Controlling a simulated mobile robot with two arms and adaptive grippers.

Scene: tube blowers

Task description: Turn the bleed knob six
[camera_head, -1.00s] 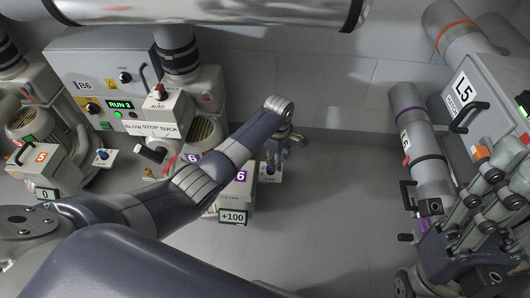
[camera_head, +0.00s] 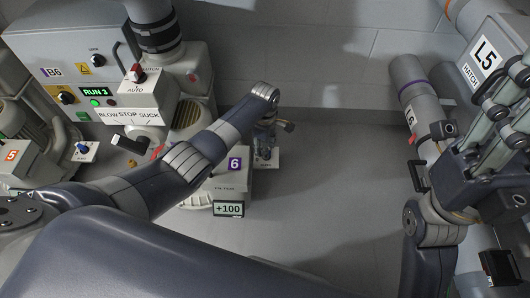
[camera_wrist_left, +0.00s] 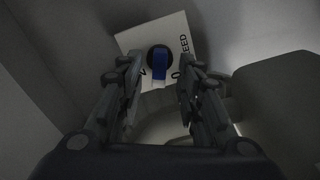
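The blue bleed knob (camera_wrist_left: 159,62) sits on a black round base on a white plate (camera_wrist_left: 135,40) with partly hidden "BLEED" lettering. My left gripper (camera_wrist_left: 158,78) is open, its fingers on either side of the knob; contact cannot be told. In the head view my left gripper (camera_head: 266,140) points down over the small plate (camera_head: 270,163) beside filter unit 6 (camera_head: 232,180), hiding most of the knob. The unit's display (camera_head: 228,208) reads +100. My right gripper (camera_head: 505,105) is at the right edge, partly cut off.
A B6 control box (camera_head: 60,55) with a RUN 3 display stands at the left. A BLOW STOP SUCK panel (camera_head: 128,116) with a black lever (camera_head: 130,143) is near unit 6. The floor (camera_head: 320,200) between is clear.

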